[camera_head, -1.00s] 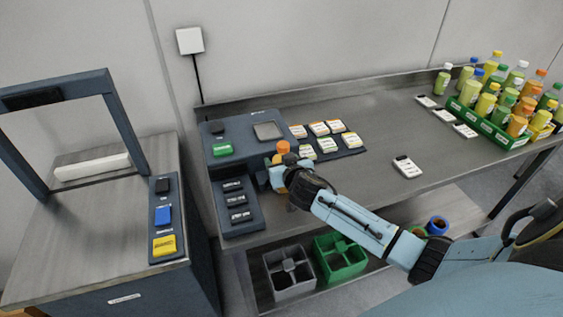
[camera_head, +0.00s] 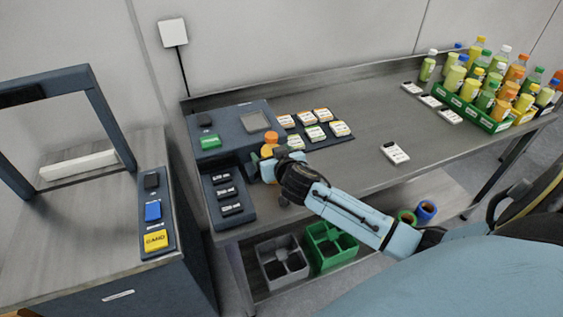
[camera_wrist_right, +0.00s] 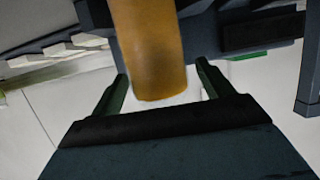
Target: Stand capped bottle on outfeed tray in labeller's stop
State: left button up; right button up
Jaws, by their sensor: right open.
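An orange bottle with an orange cap (camera_head: 270,138) stands upright at the front edge of the dark blue machine (camera_head: 232,138) on the bench. My right gripper (camera_head: 262,168) is at the bottle, low on its side, and partly hides it. In the right wrist view the orange bottle (camera_wrist_right: 152,50) lies between the two spread fingers (camera_wrist_right: 163,85), with gaps on both sides. The right gripper is open. The bottle's base and what it rests on are hidden in the head view. I cannot pick out the labeller's stop or the outfeed tray. My left gripper is not in view.
A dark panel with several black blocks (camera_head: 212,218) lies left of the gripper. Label cards (camera_head: 315,133) lie right of the bottle. A green crate of bottles (camera_head: 452,102) stands far right. Grey and green bins (camera_head: 330,268) sit below. The bench's right middle is mostly clear.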

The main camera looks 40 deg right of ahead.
jog(key=v, duration=1)
jog(key=shift+p, duration=0.3)
